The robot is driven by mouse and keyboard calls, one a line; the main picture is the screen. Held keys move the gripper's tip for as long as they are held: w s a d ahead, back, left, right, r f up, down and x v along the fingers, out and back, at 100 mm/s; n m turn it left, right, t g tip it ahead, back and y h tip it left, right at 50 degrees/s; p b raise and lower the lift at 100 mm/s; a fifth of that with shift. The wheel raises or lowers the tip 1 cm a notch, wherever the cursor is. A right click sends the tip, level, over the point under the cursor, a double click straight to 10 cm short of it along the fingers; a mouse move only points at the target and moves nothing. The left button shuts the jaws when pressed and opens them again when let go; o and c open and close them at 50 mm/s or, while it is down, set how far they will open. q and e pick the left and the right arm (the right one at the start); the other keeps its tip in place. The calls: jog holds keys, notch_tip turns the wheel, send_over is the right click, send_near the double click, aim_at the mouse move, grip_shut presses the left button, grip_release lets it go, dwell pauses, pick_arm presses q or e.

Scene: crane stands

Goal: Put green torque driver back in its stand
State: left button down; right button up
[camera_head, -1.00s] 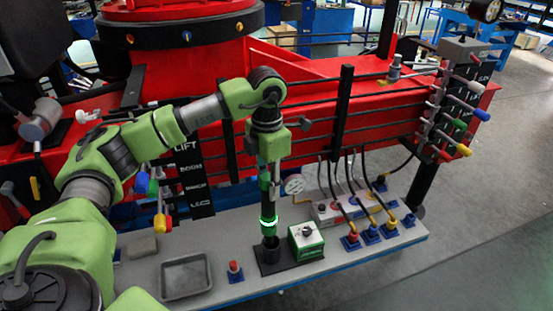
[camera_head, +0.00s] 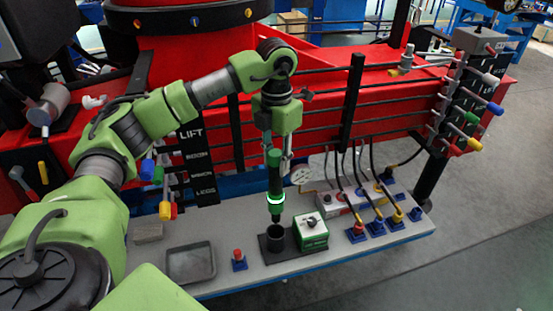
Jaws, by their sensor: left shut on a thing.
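The green torque driver (camera_head: 275,180) hangs nearly upright, with a dark upper body and a glowing pale ring near its lower end. My left gripper (camera_head: 273,150) points down and is shut on the driver's upper part; its fingers are partly hidden. The stand (camera_head: 274,240) is a dark round cup on a black base plate on the grey shelf. The driver's lower tip shows just above the cup's opening, roughly in line with it. A small gap seems to lie between them. My right gripper is not in view.
A green box with a dial (camera_head: 311,231) stands right beside the stand. A gauge (camera_head: 300,175) and cabled plugs (camera_head: 357,232) are to the right. Red crane beams rise behind.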

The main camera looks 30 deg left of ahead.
aim_at(277, 176)
pick_arm(q)
jog(key=shift+f+b, duration=1.7)
jog(key=shift+f, duration=0.95)
